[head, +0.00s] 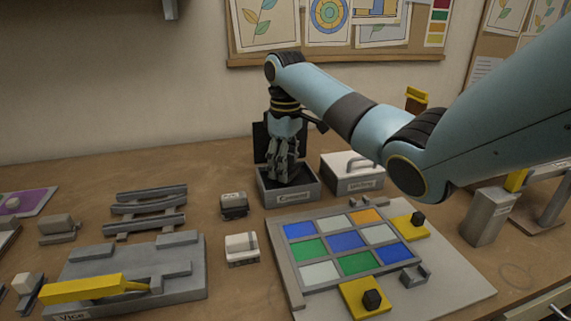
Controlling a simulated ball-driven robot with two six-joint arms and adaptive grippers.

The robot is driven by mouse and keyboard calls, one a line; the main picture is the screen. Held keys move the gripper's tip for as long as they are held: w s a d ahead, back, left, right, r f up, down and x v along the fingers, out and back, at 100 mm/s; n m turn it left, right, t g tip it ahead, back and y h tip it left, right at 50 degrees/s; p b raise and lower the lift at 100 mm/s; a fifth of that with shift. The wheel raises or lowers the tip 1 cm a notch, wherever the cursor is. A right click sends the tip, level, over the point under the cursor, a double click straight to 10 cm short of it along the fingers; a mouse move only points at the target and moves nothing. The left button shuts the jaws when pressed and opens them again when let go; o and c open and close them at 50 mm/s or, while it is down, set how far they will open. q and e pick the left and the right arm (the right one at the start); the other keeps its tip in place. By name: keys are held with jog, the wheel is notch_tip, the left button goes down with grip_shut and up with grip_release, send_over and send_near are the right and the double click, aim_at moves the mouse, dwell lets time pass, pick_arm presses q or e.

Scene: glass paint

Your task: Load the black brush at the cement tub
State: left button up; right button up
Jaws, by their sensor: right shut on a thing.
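The cement tub (291,199) is a grey open box with a label on its front, standing at the back middle of the bench. A dark upright panel (260,142) stands at its back left. My right gripper (285,178) points straight down into the tub's opening, its fingers closed together low between the walls. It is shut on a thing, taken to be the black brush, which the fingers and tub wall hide. I cannot see the bristles or whether they touch the cement. My left gripper is not in view.
A grey handled box (352,182) stands close right of the tub. In front lies a framed panel of coloured glass panes (346,241) with yellow clamps (365,299). Small blocks (241,248) stand to its left. A yellow-handled tool (80,288) rests on a grey fixture (185,282).

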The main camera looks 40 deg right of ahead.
jog(key=shift+f, duration=0.5)
dwell(0.4)
jog(key=shift+f+p, duration=0.1)
jog(key=shift+p, duration=0.35)
dwell(1.9)
notch_tip(320, 180, up, 7)
jog(key=p, duration=0.8)
jog(key=shift+p, duration=0.35)
jog(key=shift+s, duration=0.1)
